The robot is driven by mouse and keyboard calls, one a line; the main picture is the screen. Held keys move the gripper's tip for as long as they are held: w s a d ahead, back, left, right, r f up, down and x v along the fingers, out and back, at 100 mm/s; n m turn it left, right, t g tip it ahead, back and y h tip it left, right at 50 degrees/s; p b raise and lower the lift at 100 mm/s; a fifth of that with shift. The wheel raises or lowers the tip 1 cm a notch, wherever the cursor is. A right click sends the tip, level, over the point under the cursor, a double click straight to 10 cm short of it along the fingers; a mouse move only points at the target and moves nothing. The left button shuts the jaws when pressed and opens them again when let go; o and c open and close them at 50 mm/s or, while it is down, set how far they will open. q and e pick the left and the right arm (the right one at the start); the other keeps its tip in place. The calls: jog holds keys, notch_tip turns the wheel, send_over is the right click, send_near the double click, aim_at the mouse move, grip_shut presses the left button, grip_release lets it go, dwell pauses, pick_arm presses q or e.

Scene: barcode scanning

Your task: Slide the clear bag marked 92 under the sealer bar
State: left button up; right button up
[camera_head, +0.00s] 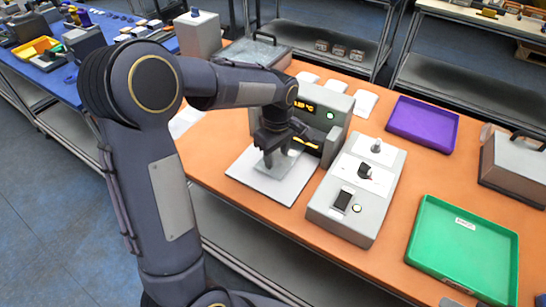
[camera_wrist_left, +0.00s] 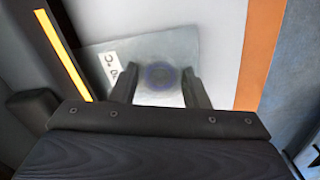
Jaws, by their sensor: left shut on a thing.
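My left gripper (camera_head: 277,155) is low over a white plate (camera_head: 290,188) in front of the grey sealer (camera_head: 338,118). It is shut on a clear bag (camera_head: 286,166), which looks like a pale, see-through sheet at the plate. In the left wrist view the bag (camera_wrist_left: 188,42) lies between and beyond my left fingers (camera_wrist_left: 160,88). A round bluish item shows in it, and a white label (camera_wrist_left: 110,62) is partly hidden by a finger, its number not clearly readable. A yellow strip (camera_wrist_left: 66,55) on the sealer runs close beside the bag. My right gripper is not in view.
A grey control box (camera_head: 350,205) with a switch stands right of the plate. A green tray (camera_head: 425,215) and a purple tray (camera_head: 391,112) are farther right. White sheets (camera_head: 365,101) lie behind the sealer. The orange table's front edge runs just before the plate.

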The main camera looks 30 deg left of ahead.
pick_arm(q)
jog(key=shift+w, duration=0.2)
jog(key=o, duration=1.1)
notch_tip(320, 180, up, 7)
jog(key=shift+r, duration=0.1)
jog(key=shift+s+r, duration=0.1)
jog(key=shift+r, duration=0.25)
